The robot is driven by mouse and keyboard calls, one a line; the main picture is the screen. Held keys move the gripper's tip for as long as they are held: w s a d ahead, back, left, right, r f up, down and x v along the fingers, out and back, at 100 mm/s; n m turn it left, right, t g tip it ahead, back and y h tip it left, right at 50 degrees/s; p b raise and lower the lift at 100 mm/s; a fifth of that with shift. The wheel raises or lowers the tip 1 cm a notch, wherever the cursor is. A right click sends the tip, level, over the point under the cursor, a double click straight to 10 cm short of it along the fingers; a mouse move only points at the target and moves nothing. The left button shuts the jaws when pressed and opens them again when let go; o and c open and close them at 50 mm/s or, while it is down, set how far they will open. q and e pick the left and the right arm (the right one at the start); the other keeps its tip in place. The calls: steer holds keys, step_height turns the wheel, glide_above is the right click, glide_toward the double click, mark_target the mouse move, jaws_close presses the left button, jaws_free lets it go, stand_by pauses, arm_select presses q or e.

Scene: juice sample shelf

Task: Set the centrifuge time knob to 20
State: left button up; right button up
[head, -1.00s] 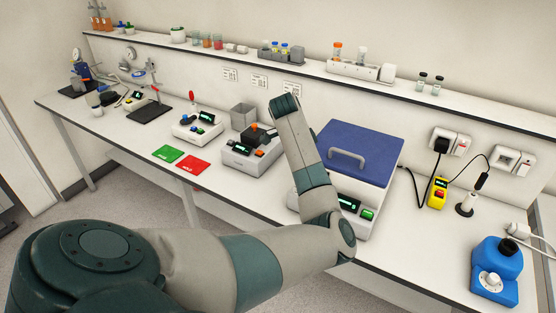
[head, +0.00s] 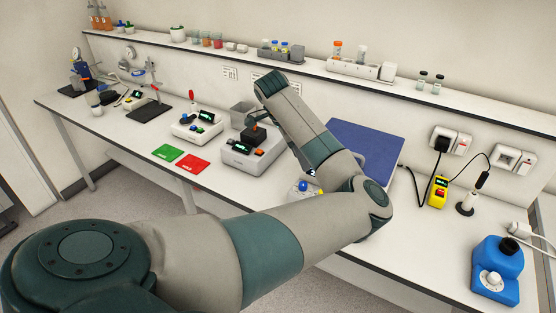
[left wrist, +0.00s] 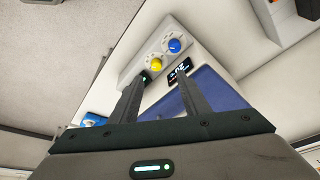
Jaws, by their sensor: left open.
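The centrifuge is a white box with a blue lid (head: 368,148); my left arm covers its handle and much of its front in the head view. A blue knob (head: 303,187) shows at its left front corner. In the left wrist view, its panel carries a yellow knob (left wrist: 156,63), a blue knob (left wrist: 176,45) with a pale dial ring, and a lit display (left wrist: 180,69) that I cannot read surely. My left gripper (left wrist: 160,77) is open and empty, pointing towards the panel, with the yellow knob beyond the gap. In the head view its fingers are hidden behind my arm. The right gripper is not in view.
A white device (head: 250,155) with a dark block stands left of the centrifuge. Green (head: 168,153) and red (head: 193,164) cards lie farther left. A shelf (head: 310,68) runs behind.

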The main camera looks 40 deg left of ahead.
arm_select(q)
steer(key=shift+s+a+f+n+y, duration=2.25)
steer(key=shift+s+f+y, duration=0.95)
steer(key=shift+s+f, duration=2.1)
steer(key=s+d+f+h+b, duration=0.1)
steer(key=s+d+f, duration=0.4)
steer(key=d+f, duration=0.2)
steer(key=s+d+f+m+t+b, duration=0.1)
steer(key=s+d+f, duration=0.5)
steer(key=d+f, duration=0.2)
steer(key=shift+s+d+f+h, duration=0.15)
steer(key=shift+d+h, duration=0.25)
steer(key=shift+d, duration=0.6)
